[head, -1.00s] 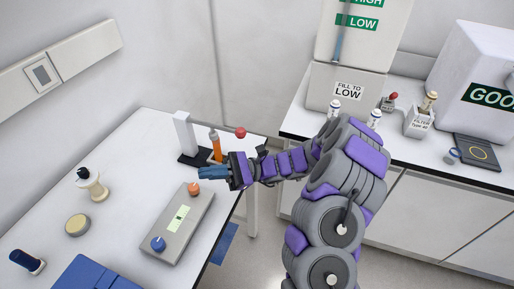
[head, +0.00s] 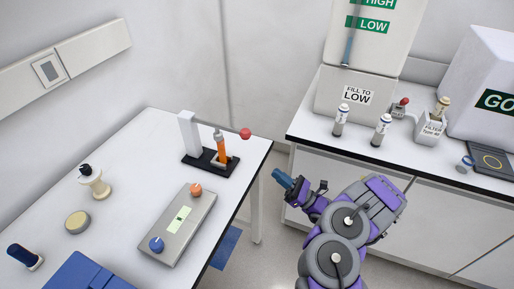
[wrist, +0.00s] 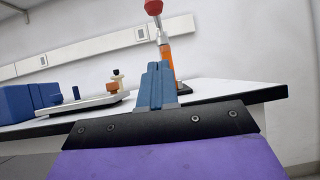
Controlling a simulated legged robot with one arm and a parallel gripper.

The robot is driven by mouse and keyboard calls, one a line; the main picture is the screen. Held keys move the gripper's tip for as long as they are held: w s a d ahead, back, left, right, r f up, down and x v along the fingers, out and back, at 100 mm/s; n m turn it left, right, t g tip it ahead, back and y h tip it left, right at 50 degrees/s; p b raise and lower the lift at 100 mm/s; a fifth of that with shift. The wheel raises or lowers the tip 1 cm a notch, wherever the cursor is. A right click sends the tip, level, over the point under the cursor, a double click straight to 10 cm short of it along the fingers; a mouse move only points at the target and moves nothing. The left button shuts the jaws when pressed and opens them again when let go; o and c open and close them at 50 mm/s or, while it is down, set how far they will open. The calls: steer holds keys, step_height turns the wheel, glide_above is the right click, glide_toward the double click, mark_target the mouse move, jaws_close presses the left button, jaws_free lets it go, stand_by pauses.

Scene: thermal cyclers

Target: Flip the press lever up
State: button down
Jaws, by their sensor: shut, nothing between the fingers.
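The press (head: 187,135) stands at the far right corner of the left table, with a white upright post and a black base. Its lever ends in a red ball (head: 245,133) and sticks out to the right, about level, over an orange cylinder (head: 222,149). My gripper (head: 281,178), with blue fingers, is shut and empty. It is off the table's right edge, lower right of the red ball and apart from it. In the wrist view the shut fingers (wrist: 155,84) point toward the press, and the red ball (wrist: 153,7) shows above them, partly cut off at the top edge.
A grey box with orange and blue knobs (head: 178,226) lies on the table in front of the press. A spool (head: 95,183), a round tin (head: 78,222) and a blue box (head: 85,275) are further left. A second counter (head: 400,151) with bottles stands at right. Open floor lies between.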

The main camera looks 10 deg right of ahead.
steer(key=shift+a+r, duration=0.1)
steer(key=d+r+p+x, duration=0.1)
steer(key=p+x, duration=0.3)
steer(key=x, duration=0.8)
steer(key=shift+s+r+p, duration=0.25)
steer(key=shift+r+p, duration=0.15)
steer(key=shift+r, duration=0.45)
step_height(320, 180, up, 10)
steer(key=g+h+p, duration=0.2)
steer(key=h+p, duration=0.1)
steer(key=p, duration=0.6)
steer(key=shift+r+g+h+p, duration=0.25)
steer(key=shift+g+h+p, duration=0.05)
steer(key=shift+g+h, duration=0.1)
steer(key=shift+f, duration=0.1)
